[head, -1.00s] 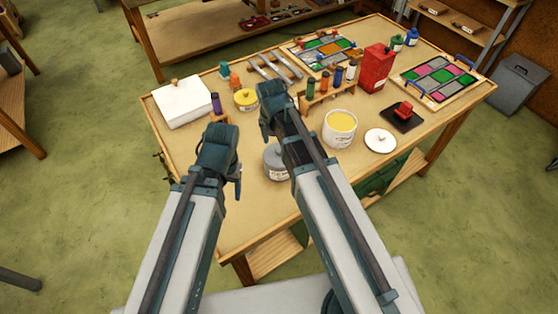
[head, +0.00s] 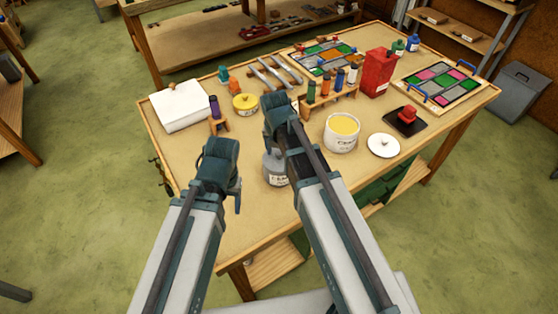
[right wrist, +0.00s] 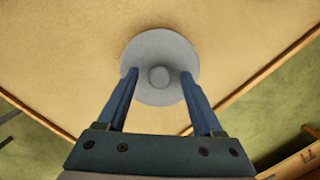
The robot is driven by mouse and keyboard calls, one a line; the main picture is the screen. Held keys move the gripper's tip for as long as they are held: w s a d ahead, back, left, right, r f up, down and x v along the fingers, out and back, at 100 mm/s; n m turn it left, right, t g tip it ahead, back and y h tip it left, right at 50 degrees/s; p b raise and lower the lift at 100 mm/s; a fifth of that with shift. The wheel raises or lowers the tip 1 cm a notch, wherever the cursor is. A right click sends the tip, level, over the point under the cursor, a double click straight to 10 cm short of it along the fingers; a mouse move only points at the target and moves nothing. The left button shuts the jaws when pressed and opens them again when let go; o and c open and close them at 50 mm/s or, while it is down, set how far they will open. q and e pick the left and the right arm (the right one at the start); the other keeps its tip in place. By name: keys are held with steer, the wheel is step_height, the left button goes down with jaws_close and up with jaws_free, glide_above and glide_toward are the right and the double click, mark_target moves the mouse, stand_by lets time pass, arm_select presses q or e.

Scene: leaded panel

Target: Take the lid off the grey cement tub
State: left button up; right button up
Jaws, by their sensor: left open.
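The grey cement tub (head: 274,172) stands on the table, partly hidden behind my right arm in the head view. Its round grey lid (right wrist: 160,47) with a knob (right wrist: 159,77) shows from above in the right wrist view. My right gripper (right wrist: 159,73) is open over the lid, one finger on each side of the knob, with gaps between. My left gripper (head: 238,194) is open and empty, to the left of the tub; its fingers are only partly visible.
An open white tub (head: 341,134) with yellow contents stands right of the grey one, its white lid (head: 383,146) beside it. A bottle rack (head: 327,103), a yellow tub (head: 245,104) and a white box (head: 181,107) stand farther back. The table's front left is clear.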

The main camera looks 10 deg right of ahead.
jaws_close()
stand_by(0.3)
steer(key=shift+r+p, duration=0.45)
steer(key=r+p, duration=0.2)
steer(key=d+r+p, duration=0.1)
steer(key=shift+s, duration=0.3)
steer(key=s+d+r+p, duration=0.1)
steer(key=s+d, duration=0.5)
steer(key=d, duration=0.7)
steer(key=shift+s+d, duration=0.15)
steer(key=shift+d, duration=0.05)
